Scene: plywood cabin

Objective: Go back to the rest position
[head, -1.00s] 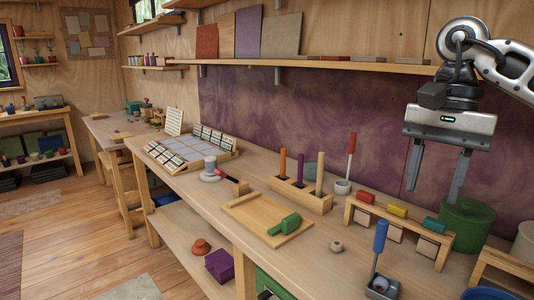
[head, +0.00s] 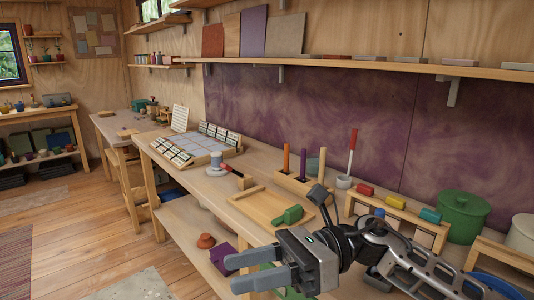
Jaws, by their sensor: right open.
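My right gripper (head: 233,274) is low in the head view, in front of the workbench's front edge. Its two grey fingers point left and stand apart with nothing between them. Its arm comes in from the lower right and covers part of the bench's near end. My left gripper is not in view.
The workbench (head: 262,168) holds a wooden tray (head: 256,205) with a green scoop-like piece (head: 288,215), a peg block (head: 291,182), a rack with coloured blocks (head: 397,202) and a green pot (head: 464,214). A purple box (head: 221,256) sits on the lower shelf, partly behind my fingers. Open floor lies left.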

